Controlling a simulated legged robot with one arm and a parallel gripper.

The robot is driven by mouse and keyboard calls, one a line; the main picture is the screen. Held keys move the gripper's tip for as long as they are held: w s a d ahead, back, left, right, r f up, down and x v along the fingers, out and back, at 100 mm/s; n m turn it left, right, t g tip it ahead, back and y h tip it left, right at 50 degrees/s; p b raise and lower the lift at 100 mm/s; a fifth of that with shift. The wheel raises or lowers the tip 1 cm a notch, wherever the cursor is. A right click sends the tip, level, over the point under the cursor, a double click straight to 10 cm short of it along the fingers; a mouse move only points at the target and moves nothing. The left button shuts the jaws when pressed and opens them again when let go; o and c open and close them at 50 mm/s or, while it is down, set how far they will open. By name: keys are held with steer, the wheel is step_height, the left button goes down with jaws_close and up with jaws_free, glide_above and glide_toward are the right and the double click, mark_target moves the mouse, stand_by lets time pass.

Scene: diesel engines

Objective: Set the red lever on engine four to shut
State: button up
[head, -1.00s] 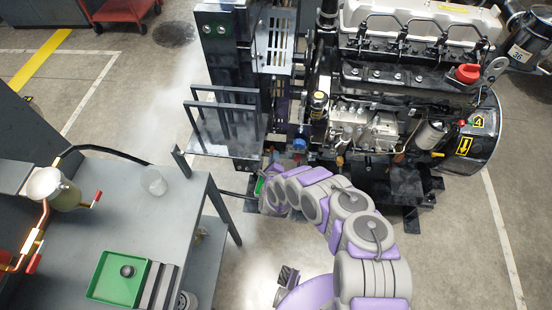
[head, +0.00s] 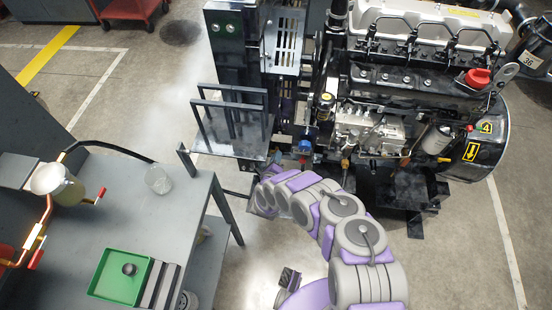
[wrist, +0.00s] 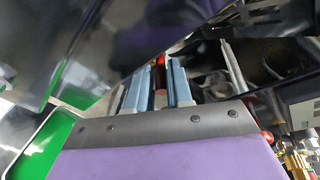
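Engine four (head: 420,85), with a yellow "4" label (head: 486,127) on its right end, stands at the upper right in the head view. The end of my arm reaches its lower left side, and my fingers are hidden there. In the wrist view the two pale blue fingers of my gripper (wrist: 160,82) stand slightly apart. A small red part (wrist: 160,60), perhaps the red lever, shows at the fingertips, with something reddish-brown between the fingers. I cannot tell whether the fingers touch it. The lever's setting cannot be read.
A grey workbench (head: 125,225) stands at the left with a green tray (head: 120,277), a clear cup (head: 158,180) and a pot with red-handled pipes (head: 58,186). A dark metal frame (head: 237,100) stands left of the engine. A large dark surface (wrist: 70,50) lies close in the wrist view.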

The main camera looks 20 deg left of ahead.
steer(key=shift+s+d, duration=0.1)
steer(key=shift+d, duration=0.05)
steer(key=p+v, duration=0.3)
steer(key=v, duration=1.4)
steer(key=shift+a, duration=0.25)
